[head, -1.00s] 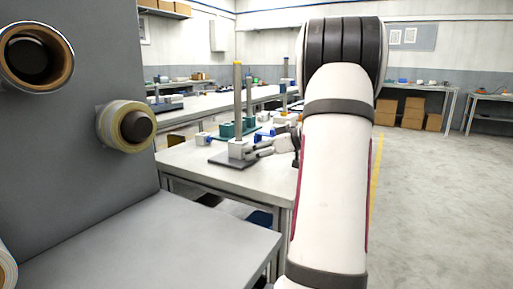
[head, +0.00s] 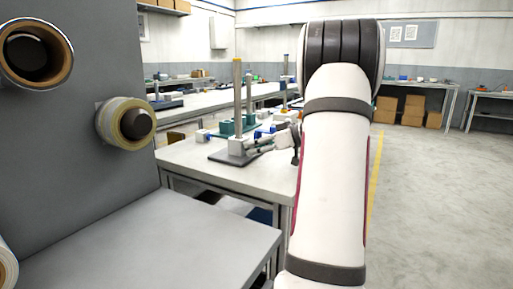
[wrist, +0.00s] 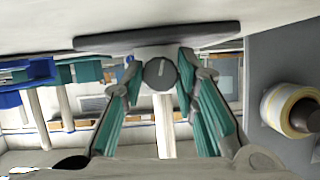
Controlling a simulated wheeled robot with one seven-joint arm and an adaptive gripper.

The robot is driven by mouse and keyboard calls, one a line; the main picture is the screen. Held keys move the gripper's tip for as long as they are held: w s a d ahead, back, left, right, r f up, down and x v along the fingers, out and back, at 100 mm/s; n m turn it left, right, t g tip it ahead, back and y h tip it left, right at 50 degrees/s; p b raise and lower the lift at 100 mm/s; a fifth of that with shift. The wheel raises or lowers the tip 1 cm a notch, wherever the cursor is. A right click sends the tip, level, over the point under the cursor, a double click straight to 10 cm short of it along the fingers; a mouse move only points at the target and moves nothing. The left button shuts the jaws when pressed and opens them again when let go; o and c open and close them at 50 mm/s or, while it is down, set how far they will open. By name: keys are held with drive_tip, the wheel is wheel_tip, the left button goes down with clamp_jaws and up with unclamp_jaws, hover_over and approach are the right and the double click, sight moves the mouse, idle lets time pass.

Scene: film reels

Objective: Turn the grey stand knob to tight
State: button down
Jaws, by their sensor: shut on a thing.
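The stand is a grey post (head: 238,95) rising from a pale block (head: 237,146) on a flat dark base (head: 228,158), on the workbench. In the wrist view, which shows the scene upside down, the round grey knob (wrist: 159,74) faces me, with a pale, roughly vertical mark on it. My gripper (wrist: 159,67) is shut on the knob, one teal finger at each side. In the head view my gripper (head: 260,148) reaches the block from the right; the knob is hidden there.
Teal and blue items (head: 228,127) sit on the workbench (head: 195,165) behind the stand. A second post (head: 249,90) stands just behind it. A grey panel with tape-like reels (head: 124,124) is at left. Open floor (head: 440,200) lies at right.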

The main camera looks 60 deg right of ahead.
drive_tip(key=shift+d+m+y+p, duration=0.1)
drive_tip(key=shift+m+y+p, duration=0.5)
drive_tip(key=shift+m+y, duration=0.7)
drive_tip(key=shift+m, duration=0.4)
drive_tip(key=c, duration=1.2)
unclamp_jaws()
drive_tip(key=shift+c, duration=0.2)
